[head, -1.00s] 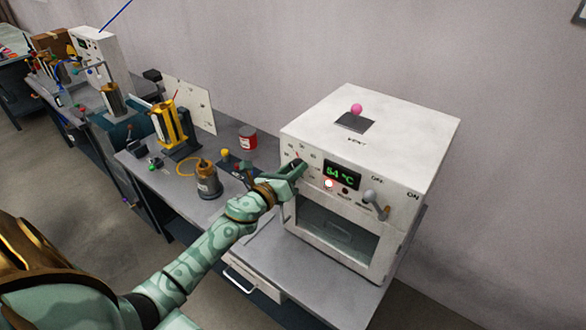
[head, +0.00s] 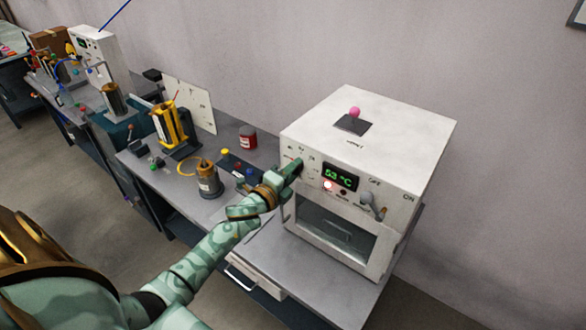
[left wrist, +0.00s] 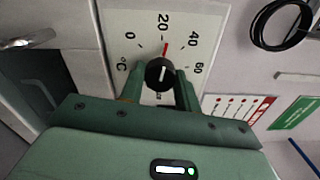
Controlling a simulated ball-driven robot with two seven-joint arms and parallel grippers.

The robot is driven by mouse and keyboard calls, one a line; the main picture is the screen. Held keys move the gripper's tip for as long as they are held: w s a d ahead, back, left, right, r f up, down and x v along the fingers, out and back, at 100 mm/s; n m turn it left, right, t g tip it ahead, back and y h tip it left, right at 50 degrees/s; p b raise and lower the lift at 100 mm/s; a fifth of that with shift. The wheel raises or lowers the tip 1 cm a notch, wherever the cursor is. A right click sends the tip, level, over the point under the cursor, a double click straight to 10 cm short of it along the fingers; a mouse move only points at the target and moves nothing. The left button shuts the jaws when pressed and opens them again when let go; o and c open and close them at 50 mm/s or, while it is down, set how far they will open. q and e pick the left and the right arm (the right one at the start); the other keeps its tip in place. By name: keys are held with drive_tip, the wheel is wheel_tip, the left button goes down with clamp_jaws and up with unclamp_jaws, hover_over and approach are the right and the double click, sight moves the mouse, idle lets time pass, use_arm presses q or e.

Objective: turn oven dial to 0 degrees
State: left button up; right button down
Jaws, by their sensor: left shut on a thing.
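The white oven (head: 350,150) stands on the bench, and its green display (head: 340,176) reads about 53 °C. My left gripper (head: 297,165) is at the upper left of the oven's front and covers the dial in the head view. In the left wrist view, the black dial knob (left wrist: 160,73) sits between the two green fingers of my left gripper (left wrist: 159,90), which is shut on it. A red pointer above the knob points close to the 20 mark, and a white line runs down the knob's face. The 0 mark is to the left. My right gripper is not in view.
A grey lever (head: 373,204) is at the right of the oven front, between OFF and ON marks. A red lit button (head: 329,186) is below the display. A pink knob (head: 354,111) tops the vent. A brown-topped pot (head: 207,180) stands left of my arm.

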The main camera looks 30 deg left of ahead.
use_arm(q)
drive_tip(key=shift+n+p, duration=2.1)
drive_tip(key=shift+n, duration=3.4)
drive_tip(key=o, duration=1)
drive_tip(key=s, duration=0.5)
drive_tip(key=s+a, duration=0.1)
drive_tip(key=s, duration=1)
drive_tip(key=shift+s+a, duration=0.2)
